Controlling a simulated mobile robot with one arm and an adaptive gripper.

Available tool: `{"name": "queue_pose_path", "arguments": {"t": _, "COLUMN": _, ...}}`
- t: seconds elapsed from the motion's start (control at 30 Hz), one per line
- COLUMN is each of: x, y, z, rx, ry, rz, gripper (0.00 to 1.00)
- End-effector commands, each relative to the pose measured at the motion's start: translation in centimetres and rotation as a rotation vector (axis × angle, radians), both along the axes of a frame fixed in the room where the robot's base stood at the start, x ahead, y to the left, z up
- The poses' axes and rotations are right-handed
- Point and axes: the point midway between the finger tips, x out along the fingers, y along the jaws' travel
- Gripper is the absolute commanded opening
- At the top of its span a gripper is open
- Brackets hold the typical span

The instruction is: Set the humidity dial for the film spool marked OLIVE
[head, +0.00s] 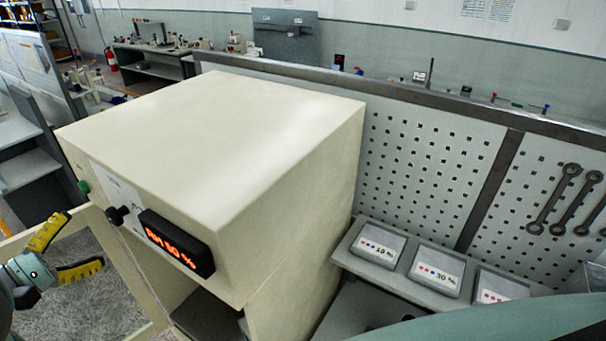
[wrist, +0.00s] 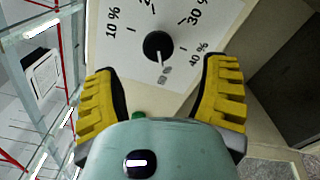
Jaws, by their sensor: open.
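A black humidity dial (head: 118,215) sits on the front of a cream cabinet (head: 210,150), left of a lit display (head: 178,243) that appears to read RH 50 %. In the wrist view, the dial (wrist: 158,46) is on a white scale plate (wrist: 190,65) with marks including 10 %, 30 % and 40 %. Its white line points down, to a grey mark too blurred to read surely. My gripper (head: 85,240) is open and empty in front of the dial. In the wrist view, its yellow fingers (wrist: 162,66) stand apart either side below the dial, not touching it. No spool marked OLIVE shows.
A green button (head: 83,187) is left of the dial. Grey boxes with coloured dots and percentages, including one box marked 30 (head: 436,272), stand on a shelf right of the cabinet. A pegboard (head: 425,165) with wrenches rises behind. A cream frame (head: 150,331) is below my gripper.

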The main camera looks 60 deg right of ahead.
Motion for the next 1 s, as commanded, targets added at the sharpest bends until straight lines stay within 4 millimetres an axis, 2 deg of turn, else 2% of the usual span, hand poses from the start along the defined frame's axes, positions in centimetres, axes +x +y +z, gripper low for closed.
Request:
{"name": "queue_pose_path", "arguments": {"t": 0.03, "x": -0.1, "y": -1.0, "z": 0.8, "rx": -0.002, "ry": 0.001, "rz": -0.011, "gripper": 0.73}}
{"name": "queue_pose_path", "arguments": {"t": 0.3, "x": 0.0, "y": -4.7, "z": 0.6, "rx": 0.001, "ry": 0.002, "rz": -0.011, "gripper": 0.73}}
{"name": "queue_pose_path", "arguments": {"t": 0.5, "x": 0.2, "y": -6.3, "z": 0.4, "rx": 0.001, "ry": -0.002, "rz": -0.008, "gripper": 0.73}}
{"name": "queue_pose_path", "arguments": {"t": 0.7, "x": 0.1, "y": -7.1, "z": 0.2, "rx": 0.002, "ry": -0.002, "rz": -0.007, "gripper": 0.73}}
{"name": "queue_pose_path", "arguments": {"t": 1.0, "x": 0.2, "y": -7.1, "z": 0.2, "rx": 0.002, "ry": -0.003, "rz": -0.005, "gripper": 0.75}}
